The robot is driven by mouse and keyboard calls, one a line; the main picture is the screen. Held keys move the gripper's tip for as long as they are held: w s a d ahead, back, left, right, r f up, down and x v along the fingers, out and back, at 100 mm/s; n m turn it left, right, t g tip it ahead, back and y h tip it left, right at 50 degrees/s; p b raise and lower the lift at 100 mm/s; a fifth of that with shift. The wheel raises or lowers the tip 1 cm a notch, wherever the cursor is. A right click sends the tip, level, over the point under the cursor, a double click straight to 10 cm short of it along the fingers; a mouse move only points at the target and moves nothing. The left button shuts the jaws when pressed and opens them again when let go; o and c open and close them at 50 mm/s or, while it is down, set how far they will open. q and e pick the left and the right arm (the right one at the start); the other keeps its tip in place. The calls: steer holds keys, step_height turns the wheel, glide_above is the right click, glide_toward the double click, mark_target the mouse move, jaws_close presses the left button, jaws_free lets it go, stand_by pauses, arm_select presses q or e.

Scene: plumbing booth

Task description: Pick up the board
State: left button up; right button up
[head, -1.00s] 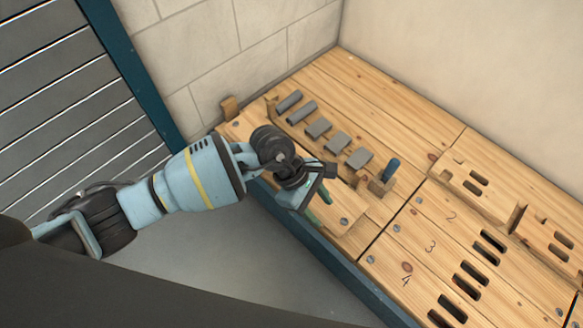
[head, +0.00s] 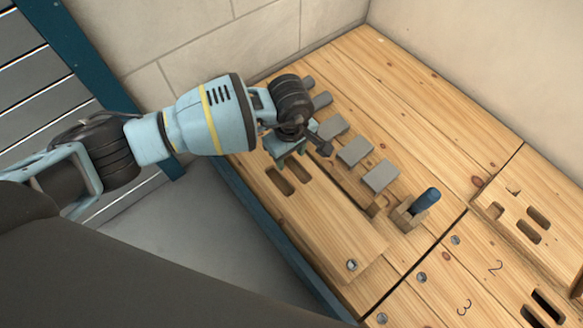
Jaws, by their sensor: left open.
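A light wooden board (head: 328,222) lies along the front left edge of the workbench in the head view. It has two oblong slots toward its far left end and a bolt head at its near right end. My left gripper (head: 288,158) is open over the far left end of the board, just beyond the slots. The wrist hides part of that end, and I cannot tell whether the fingers touch the board. My right gripper is not in view.
Several grey blocks (head: 354,151) sit in a row behind the board. A blue-handled peg (head: 425,200) stands in a wooden block to its right. Another slotted wooden piece (head: 530,220) and numbered slots lie farther right. The bench's back strip is clear.

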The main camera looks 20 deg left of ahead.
mark_target(288, 174)
arm_select(q)
steer(key=shift+f, duration=0.15)
steer(key=shift+s+f, duration=0.1)
steer(key=shift+f, duration=0.25)
steer(key=shift+f+b, duration=0.6)
steer(key=shift+f, duration=0.2)
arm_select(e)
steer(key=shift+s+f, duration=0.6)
arm_select(q)
steer(key=shift+s+f, duration=0.1)
steer(key=shift+f, duration=0.2)
steer(key=f+b, duration=0.1)
steer(key=f, duration=0.1)
steer(key=f+b, duration=0.2)
steer(key=shift+s+a+f, duration=0.15)
steer(key=shift+a+f, duration=0.05)
steer(key=shift+f, duration=0.1)
jaws_close()
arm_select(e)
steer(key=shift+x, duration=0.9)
arm_select(q)
steer(key=shift+r, duration=0.1)
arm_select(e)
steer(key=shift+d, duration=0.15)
